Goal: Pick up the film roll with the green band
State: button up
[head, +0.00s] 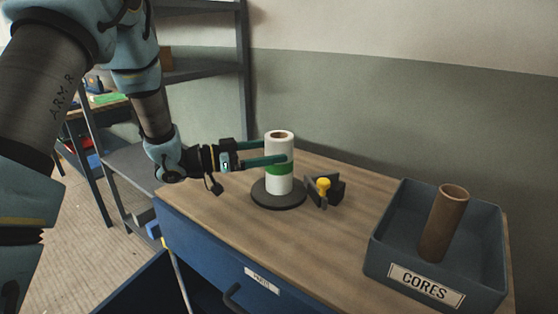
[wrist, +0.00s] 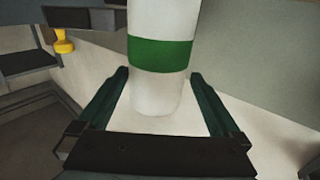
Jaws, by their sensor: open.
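The white film roll with the green band (head: 279,180) stands upright on a round dark base (head: 278,194) on the wooden cabinet top. In the wrist view the roll (wrist: 163,95) shows its green band and rises between my fingers. My gripper (head: 264,153) reaches in from the left at about the height of the band. Its two green fingers are open, one on either side of the roll. In the wrist view my gripper (wrist: 161,95) shows a gap between each finger and the roll.
A yellow-knobbed dark tool (head: 324,188) stands just right of the base. A grey bin labelled CORES (head: 426,285) with a brown tube (head: 444,222) sits at the right. Metal shelves (head: 205,70) stand behind at left. An open drawer is below the front edge.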

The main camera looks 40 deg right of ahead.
aim_at(291, 149)
jog(key=p+x, duration=0.1)
jog(key=x, duration=0.1)
jog(key=p+x, duration=0.1)
jog(key=x, duration=0.1)
jog(key=shift+s, duration=0.3)
jog(key=shift+s+d+f+p, duration=0.15)
jog(key=shift+d+p, duration=0.2)
jog(key=shift+d, duration=0.2)
grip_shut()
